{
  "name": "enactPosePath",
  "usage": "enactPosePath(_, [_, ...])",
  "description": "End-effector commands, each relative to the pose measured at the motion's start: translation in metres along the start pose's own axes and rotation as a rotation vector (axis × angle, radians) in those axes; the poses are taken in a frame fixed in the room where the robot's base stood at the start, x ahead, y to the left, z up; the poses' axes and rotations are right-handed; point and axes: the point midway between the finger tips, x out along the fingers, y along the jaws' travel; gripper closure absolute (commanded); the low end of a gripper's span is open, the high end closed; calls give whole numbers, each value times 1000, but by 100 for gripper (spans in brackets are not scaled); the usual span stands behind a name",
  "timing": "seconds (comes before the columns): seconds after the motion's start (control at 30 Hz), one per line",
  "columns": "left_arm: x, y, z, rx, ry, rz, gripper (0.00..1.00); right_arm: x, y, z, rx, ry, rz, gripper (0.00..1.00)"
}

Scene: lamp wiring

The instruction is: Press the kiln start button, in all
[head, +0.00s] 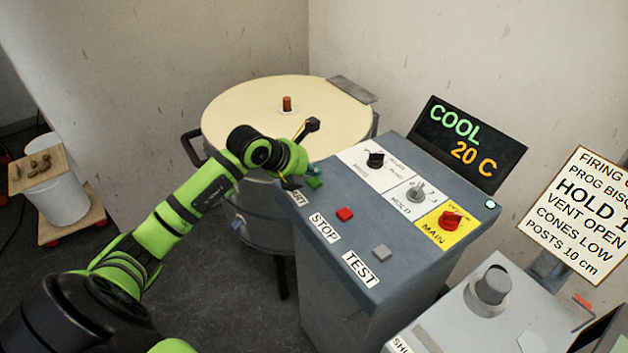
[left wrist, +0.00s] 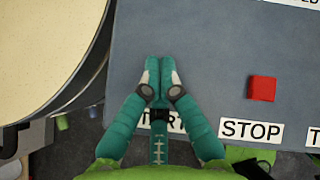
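The green start button (head: 314,183) sits at the left end of the blue-grey control panel (head: 325,262), behind a partly covered label. My left gripper (head: 308,170) is right beside it; I cannot tell whether they touch. In the left wrist view the teal fingers (left wrist: 160,66) are together at the tips with nothing seen between them. There they cover part of the START label (left wrist: 172,122), and the button is hidden. The display (head: 466,143) reads COOL 20 C. My right gripper is not in view.
The red STOP button (head: 345,214) and grey TEST button (head: 381,251) lie along the panel's front. Behind them are a black knob (head: 375,159), a grey HOLD switch (head: 421,191) and a red MAIN switch (head: 450,219). The round kiln's cream lid (head: 245,112) is left of the panel.

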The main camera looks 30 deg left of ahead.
Motion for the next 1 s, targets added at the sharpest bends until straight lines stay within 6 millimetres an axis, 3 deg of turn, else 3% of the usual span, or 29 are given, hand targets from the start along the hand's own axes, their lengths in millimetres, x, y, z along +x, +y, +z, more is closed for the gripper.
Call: enactPosePath(1.0, [6, 2, -6, 0, 0, 0, 100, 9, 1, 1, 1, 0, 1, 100])
